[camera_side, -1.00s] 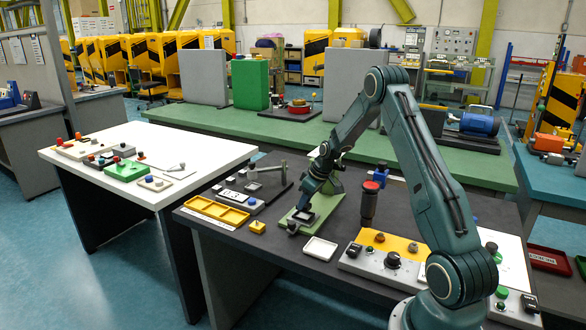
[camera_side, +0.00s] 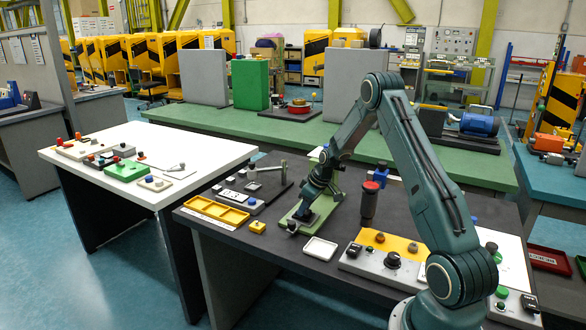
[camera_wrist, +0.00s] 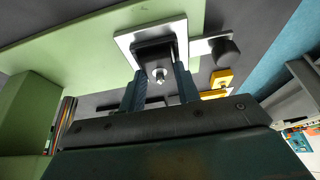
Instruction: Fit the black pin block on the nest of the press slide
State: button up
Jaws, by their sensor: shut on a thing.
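The black pin block (camera_wrist: 152,54), with a silver pin on its face, sits between the two fingers of my gripper (camera_wrist: 160,84) in the wrist view. My gripper is shut on it. The pale square nest (camera_wrist: 179,28) shows around and behind the block, on the green press slide (camera_wrist: 90,38). In the side view my gripper (camera_side: 304,216) is low over the near end of the green slide (camera_side: 326,212) and hides most of the nest and block. I cannot tell whether the block is fully seated or just above the nest.
A black knob (camera_wrist: 225,53) on a pale bar is close beside the nest. A white tray (camera_side: 320,249) and a small yellow block (camera_side: 257,227) lie near the slide. A dark post with a red top (camera_side: 369,200) stands to the right; a yellow tray (camera_side: 217,211) is left.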

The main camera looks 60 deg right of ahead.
jog(key=shift+f, duration=0.15)
dwell(0.6)
jog(key=o, duration=1.2)
jog(key=shift+c, duration=0.2)
jog(key=v, duration=0.7)
jog(key=shift+r, duration=0.2)
